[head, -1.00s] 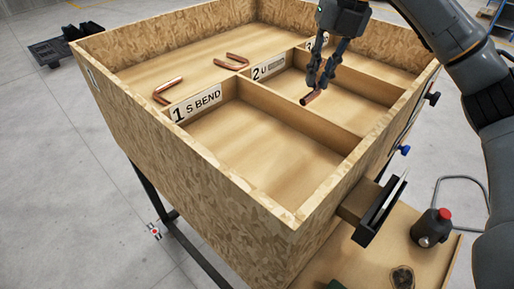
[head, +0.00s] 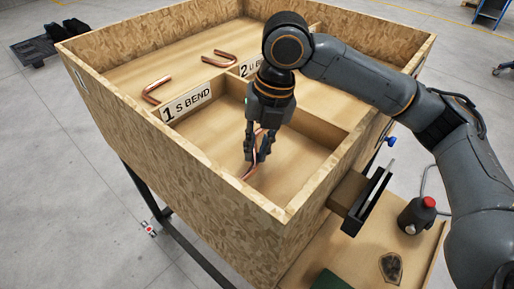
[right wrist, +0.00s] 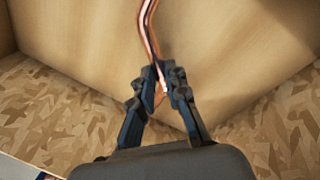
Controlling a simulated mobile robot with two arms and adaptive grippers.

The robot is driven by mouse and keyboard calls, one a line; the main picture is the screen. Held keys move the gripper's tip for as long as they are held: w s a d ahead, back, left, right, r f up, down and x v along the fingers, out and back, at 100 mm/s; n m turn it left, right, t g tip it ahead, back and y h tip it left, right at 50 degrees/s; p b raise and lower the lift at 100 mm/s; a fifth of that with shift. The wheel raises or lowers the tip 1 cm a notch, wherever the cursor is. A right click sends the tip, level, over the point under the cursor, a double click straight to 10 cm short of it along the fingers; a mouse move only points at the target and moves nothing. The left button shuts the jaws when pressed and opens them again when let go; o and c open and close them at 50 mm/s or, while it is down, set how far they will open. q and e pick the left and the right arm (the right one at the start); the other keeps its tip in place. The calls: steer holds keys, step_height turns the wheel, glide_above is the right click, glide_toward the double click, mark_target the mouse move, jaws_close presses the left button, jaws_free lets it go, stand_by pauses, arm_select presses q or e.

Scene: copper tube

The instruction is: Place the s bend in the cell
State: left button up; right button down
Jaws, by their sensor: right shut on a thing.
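My right gripper (head: 258,152) is shut on a copper s bend (head: 249,172), down inside the cell labelled "1 S BEND" (head: 187,104). In the right wrist view the gripper (right wrist: 161,88) pinches the tube near one end, and the curved copper tube (right wrist: 147,25) runs up and away from the fingers. In the head view the fingers hide part of the tube. Whether its lower end touches the cell floor (head: 205,135) I cannot tell. My left gripper is not in view.
Two copper bends, one at left (head: 156,90) and one further right (head: 219,58), lie in the back compartment. A "2 U" label (head: 250,67) marks the neighbouring cell. The chipboard box wall (head: 200,185) surrounds the cells. A red-topped button (head: 417,213) stands outside at right.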

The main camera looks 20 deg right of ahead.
steer(key=shift+d+f, duration=0.1)
steer(key=shift+f, duration=0.55)
steer(key=c, duration=1.3)
jaws_free()
steer(key=shift+f, duration=0.1)
steer(key=shift+c, duration=0.2)
step_height(320, 180, up, 12)
steer(key=d, duration=0.2)
steer(key=shift+s+b, duration=0.25)
steer(key=shift+b, duration=0.15)
steer(key=shift+d, duration=0.1)
